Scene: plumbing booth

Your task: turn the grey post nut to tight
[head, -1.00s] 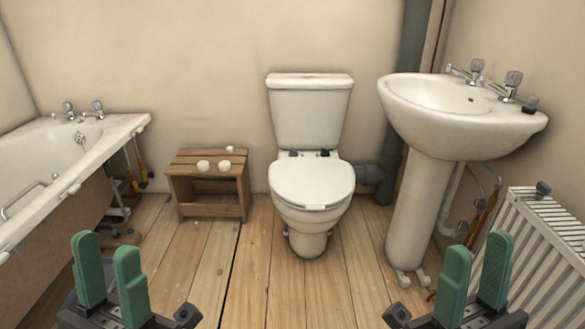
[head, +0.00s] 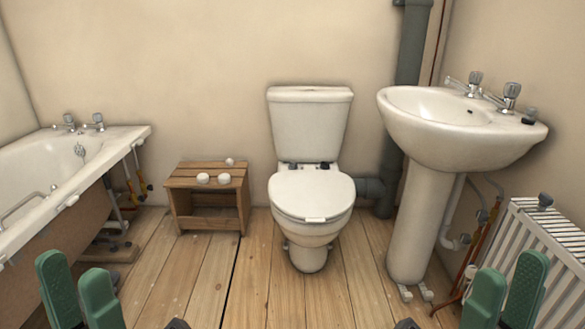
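I cannot tell for sure which part is the grey post nut. Small dark grey fittings (head: 325,166) sit at the back of the white toilet seat (head: 310,192), in front of the cistern. They are too small to show whether any is loose. My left gripper (head: 80,290) is at the bottom left with its two green fingers apart and nothing between them. My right gripper (head: 506,290) is at the bottom right, also with its green fingers apart and empty. Both are well away from the toilet.
A wooden stool (head: 208,190) with white round pieces on top stands left of the toilet. A bathtub (head: 60,180) is at the left. A pedestal basin (head: 460,125) and a radiator (head: 535,245) are at the right. The wooden floor (head: 255,285) before the toilet is clear.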

